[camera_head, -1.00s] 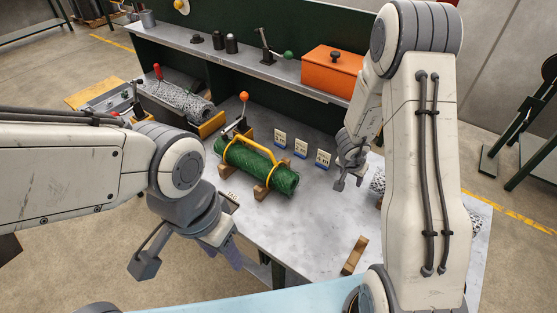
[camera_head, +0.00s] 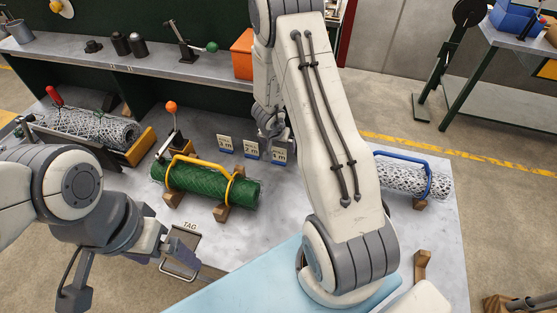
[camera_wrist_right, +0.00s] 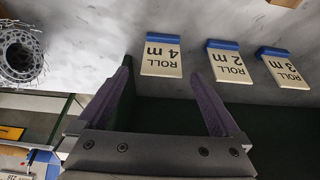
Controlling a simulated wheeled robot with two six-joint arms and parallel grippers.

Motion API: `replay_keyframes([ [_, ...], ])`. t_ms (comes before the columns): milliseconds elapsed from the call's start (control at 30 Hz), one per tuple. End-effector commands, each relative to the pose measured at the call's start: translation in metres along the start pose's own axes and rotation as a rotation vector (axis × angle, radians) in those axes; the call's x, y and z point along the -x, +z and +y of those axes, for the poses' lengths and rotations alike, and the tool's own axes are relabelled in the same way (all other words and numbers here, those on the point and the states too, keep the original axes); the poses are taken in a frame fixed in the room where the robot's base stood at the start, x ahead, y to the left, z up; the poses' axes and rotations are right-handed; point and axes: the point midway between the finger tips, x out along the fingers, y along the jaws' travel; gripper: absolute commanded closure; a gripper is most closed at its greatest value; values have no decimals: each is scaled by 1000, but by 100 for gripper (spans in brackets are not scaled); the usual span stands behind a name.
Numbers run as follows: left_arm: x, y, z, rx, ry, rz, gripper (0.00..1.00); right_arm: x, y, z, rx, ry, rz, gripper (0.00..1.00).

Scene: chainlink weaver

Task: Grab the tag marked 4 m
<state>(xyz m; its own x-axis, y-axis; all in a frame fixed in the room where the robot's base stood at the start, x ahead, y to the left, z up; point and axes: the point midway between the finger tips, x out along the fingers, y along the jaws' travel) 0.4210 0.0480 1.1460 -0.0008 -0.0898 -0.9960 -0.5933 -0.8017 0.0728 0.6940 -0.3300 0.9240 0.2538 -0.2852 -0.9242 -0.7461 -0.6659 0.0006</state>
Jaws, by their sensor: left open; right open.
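The tag marked 4 m (camera_head: 279,156) is a small white card with a blue edge, rightmost of three tags on the bench in the head view. In the right wrist view the 4 m tag (camera_wrist_right: 162,58) appears upside down, just ahead of and between the fingertips. My right gripper (camera_wrist_right: 162,75) is open and empty; in the head view its arm partly hides it beside the 4 m tag. The tags marked 2 m (camera_wrist_right: 229,65) and 3 m (camera_wrist_right: 283,68) lie beside it. My left gripper (camera_head: 128,275) is open and empty at the bench's front left.
A green mesh roll (camera_head: 210,187) with a yellow handle rests left of the tags. A tray labelled TAG (camera_head: 181,262) lies near my left gripper. A white mesh roll (camera_head: 400,178) with a blue handle is at right. An orange box (camera_head: 242,57) stands on the back shelf.

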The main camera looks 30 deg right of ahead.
Motion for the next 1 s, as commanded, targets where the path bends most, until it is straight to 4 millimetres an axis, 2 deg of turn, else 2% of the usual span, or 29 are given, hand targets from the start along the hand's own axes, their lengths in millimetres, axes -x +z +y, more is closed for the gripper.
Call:
replay_keyframes([
  [400, -18, 1, -1, -1, 0, 0, 0, -54, 1, -2, 1, 0, -1, 0],
  [700, -17, 1, -1, -1, 0, 0, 0, -58, -1, 0, -1, 0, 1, 0],
  [867, -17, 1, -1, -1, 0, 0, 0, -58, -1, 0, -1, 0, 1, 61],
  [900, -17, 1, -1, -1, 0, 0, 0, -58, -1, 0, -1, 0, 1, 76],
  [933, -17, 1, -1, -1, 0, 0, 0, -58, -1, 0, -1, 0, 1, 86],
  [1000, -17, 1, -1, -1, 0, 0, 0, -57, -1, 0, -1, 0, 1, 86],
])
